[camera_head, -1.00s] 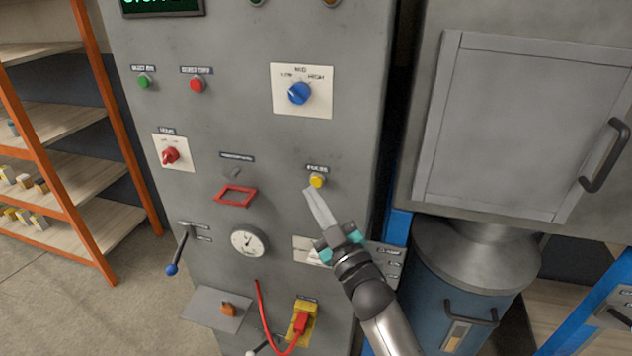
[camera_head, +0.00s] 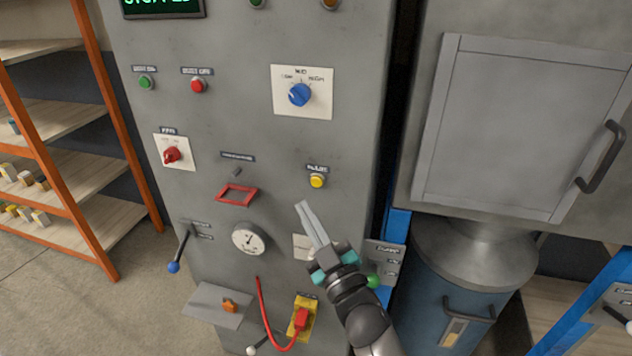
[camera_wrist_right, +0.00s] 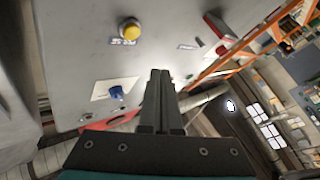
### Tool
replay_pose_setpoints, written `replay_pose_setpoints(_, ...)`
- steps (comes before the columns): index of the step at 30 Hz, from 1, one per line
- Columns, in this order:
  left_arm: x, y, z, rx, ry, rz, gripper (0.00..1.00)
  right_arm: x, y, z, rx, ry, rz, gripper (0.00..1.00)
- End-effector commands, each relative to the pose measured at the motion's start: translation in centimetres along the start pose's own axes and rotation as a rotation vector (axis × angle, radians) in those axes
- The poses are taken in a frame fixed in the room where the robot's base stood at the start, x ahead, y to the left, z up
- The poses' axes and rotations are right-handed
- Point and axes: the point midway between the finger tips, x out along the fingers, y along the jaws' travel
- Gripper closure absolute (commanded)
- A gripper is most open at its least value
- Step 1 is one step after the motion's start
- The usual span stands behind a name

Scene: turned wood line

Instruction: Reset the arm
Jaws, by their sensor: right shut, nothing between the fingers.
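My right gripper (camera_head: 302,208) is shut and empty in front of the grey control cabinet (camera_head: 260,130) in the head view. Its fingers point up and left, below the yellow button (camera_head: 317,181) and apart from it. In the right wrist view, my shut fingers (camera_wrist_right: 160,78) show with nothing between them. The yellow button also shows in the right wrist view (camera_wrist_right: 130,30), above and left of the fingers. My left gripper is in no view.
The cabinet carries a blue knob (camera_head: 299,95), a red switch (camera_head: 172,155), a gauge (camera_head: 248,239), a blue-tipped lever (camera_head: 174,267) and a red cable (camera_head: 264,318). A blue drum (camera_head: 440,290) stands to the right. Orange-framed shelves (camera_head: 85,215) stand left, with bare floor before them.

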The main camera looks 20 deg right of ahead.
Motion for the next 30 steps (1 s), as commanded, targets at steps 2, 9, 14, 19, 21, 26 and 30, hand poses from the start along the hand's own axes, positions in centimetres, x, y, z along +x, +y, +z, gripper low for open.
replay_pose_setpoints(2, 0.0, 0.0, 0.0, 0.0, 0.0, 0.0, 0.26, 0.0, 0.0, 0.0, 0.0, 0.0, 0.0, 1.0)
replay_pose_setpoints(9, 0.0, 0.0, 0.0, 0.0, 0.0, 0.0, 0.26, -0.1, -0.1, 0.2, 0.002, -0.006, -0.002, 1.0)
replay_pose_setpoints(14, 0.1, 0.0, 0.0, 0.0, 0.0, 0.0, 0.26, -1.6, -2.4, 4.5, 0.045, -0.115, -0.039, 1.0)
replay_pose_setpoints(19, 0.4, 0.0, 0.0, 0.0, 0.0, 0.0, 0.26, -7.0, -7.7, 13.8, 0.134, -0.384, -0.126, 1.0)
replay_pose_setpoints(21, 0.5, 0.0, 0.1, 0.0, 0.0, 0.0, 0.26, -10.3, -9.9, 17.5, 0.166, -0.505, -0.163, 1.0)
replay_pose_setpoints(26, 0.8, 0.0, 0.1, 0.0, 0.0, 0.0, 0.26, -19.3, -14.4, 24.7, 0.227, -0.784, -0.244, 1.0)
replay_pose_setpoints(30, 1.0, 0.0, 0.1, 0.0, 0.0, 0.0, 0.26, -28.6, -17.4, 29.2, 0.262, -1.027, -0.31, 1.0)
